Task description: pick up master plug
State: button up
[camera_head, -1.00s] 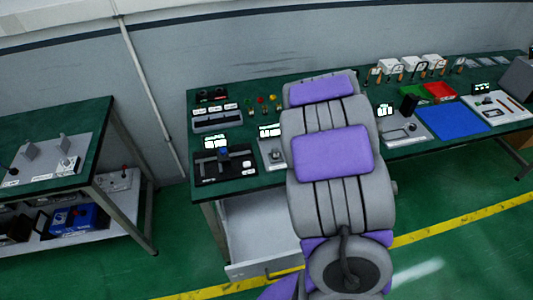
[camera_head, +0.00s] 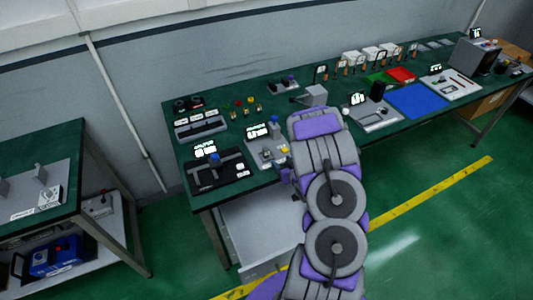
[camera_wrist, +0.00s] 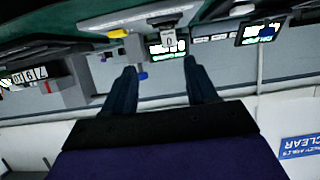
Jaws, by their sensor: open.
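No part is clearly labelled as the master plug, and I cannot tell which one it is. A black fixture (camera_head: 215,178) at the near left of the green bench carries a small blue part (camera_head: 214,158). A grey plate (camera_head: 262,148) beside it has another blue-topped part (camera_head: 274,120). In the wrist view my gripper (camera_wrist: 161,63) has two dark fingers spread apart with nothing held. A small blue piece (camera_wrist: 143,76) shows between the fingers, beyond the tips. My gripper is hidden behind my arm in the head view.
A second table (camera_head: 45,150) stands at the left. Green floor is clear at right.

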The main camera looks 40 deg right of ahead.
send_near(266, 152)
jog(key=shift+w+d+f, duration=0.25)
jog(key=shift+w+f, duration=0.2)
jog(key=shift+w, duration=0.15)
jog(key=shift+w+d+f, duration=0.25)
jog(key=shift+w+f, duration=0.2)
jog(key=shift+w, duration=0.15)
jog(key=x, duration=0.3)
jog(key=shift+d+b, duration=0.3)
jog(key=shift+d, duration=0.05)
jog(key=shift+w+d+f, duration=0.2)
jog(key=shift+d, duration=0.25)
jog(key=w, duration=0.2)
jog(key=w+a+f, duration=0.1)
jog(key=shift+w+b, duration=0.35)
jog(key=shift+w, duration=0.05)
jog(key=shift+w+d+f, duration=0.1)
jog(key=shift+w, duration=0.4)
jog(key=shift+d+f, duration=0.15)
jog(key=shift+d, duration=0.3)
jog(key=shift+c, duration=0.3)
jog(key=shift+a, duration=0.35)
jog(key=c, duration=0.8)
jog(key=shift+d, duration=0.1)
grip_shut()
jog(key=shift+d, duration=0.15)
